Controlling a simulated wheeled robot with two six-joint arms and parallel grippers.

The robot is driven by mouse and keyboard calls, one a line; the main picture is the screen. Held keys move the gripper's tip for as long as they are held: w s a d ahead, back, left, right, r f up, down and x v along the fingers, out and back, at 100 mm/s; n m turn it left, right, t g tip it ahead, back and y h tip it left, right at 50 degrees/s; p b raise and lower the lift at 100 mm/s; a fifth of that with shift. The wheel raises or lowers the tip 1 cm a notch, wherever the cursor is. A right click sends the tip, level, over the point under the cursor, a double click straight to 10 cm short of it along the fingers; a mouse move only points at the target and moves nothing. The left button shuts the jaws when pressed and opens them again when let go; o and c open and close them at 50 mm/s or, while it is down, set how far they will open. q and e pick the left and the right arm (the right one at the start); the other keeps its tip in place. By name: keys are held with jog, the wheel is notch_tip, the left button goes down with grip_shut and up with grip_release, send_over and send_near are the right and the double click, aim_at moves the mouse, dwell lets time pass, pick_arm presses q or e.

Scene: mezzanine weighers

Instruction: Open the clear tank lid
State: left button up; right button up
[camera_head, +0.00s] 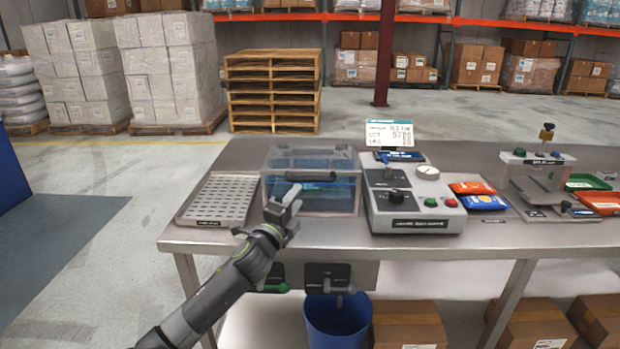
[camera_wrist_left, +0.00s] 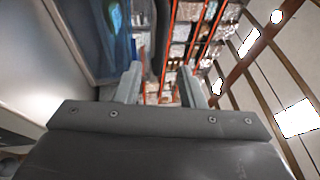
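The clear tank (camera_head: 340,203) stands on the steel table, with blue contents. Its clear lid (camera_head: 315,156) looks shut, and a dark handle (camera_head: 318,177) runs across its upper front. My left gripper (camera_head: 292,197) is in front of the tank's left part, just below and left of the handle. It hides a bit of the tank front. In the left wrist view my left gripper (camera_wrist_left: 160,82) has its two fingers spread with a gap between them, and no held object shows. A blue, see-through surface (camera_wrist_left: 112,40) lies left of the fingers there. My right gripper is not in view.
A perforated tray (camera_head: 220,198) lies left of the tank. A grey control box (camera_head: 410,213) stands close on its right, with packets (camera_head: 478,196) and a weigher (camera_head: 540,180) beyond. A blue bin (camera_head: 337,322) stands under the table.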

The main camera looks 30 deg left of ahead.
aim_at(309, 180)
pick_arm(q)
jog(key=p+x, duration=0.1)
jog(key=x, duration=0.7)
jog(key=shift+w, duration=0.3)
grip_shut()
